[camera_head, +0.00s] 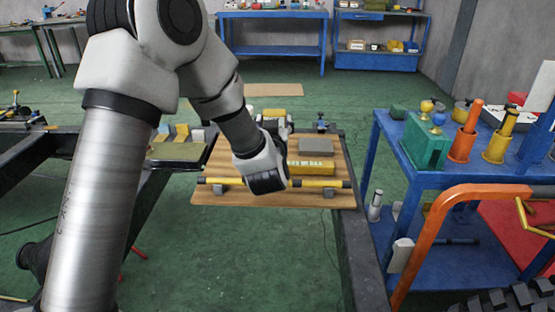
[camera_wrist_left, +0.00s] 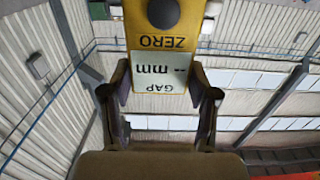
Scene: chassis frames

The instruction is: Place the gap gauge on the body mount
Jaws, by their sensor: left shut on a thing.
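My left gripper (camera_head: 277,124) is shut on the gap gauge, beyond my wrist and above the far part of a wooden board. The gauge (camera_head: 274,114) shows only as a small yellow piece in the head view. In the left wrist view the gauge (camera_wrist_left: 161,80) is yellow with a dark round knob, the word ZERO and a pale GAP mm panel. It sits between the two fingertips (camera_wrist_left: 160,85), with its lettering upside down. I cannot tell which part is the body mount. My right gripper is not in view.
The board (camera_head: 230,198) carries a yellow lettered box (camera_head: 311,167), a grey block (camera_head: 315,147) and a black-and-yellow bar (camera_head: 325,184) near its front edge. A blue cart (camera_head: 455,183) with a green block (camera_head: 425,143) and orange and yellow posts stands right. Dark frame beams flank the board.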

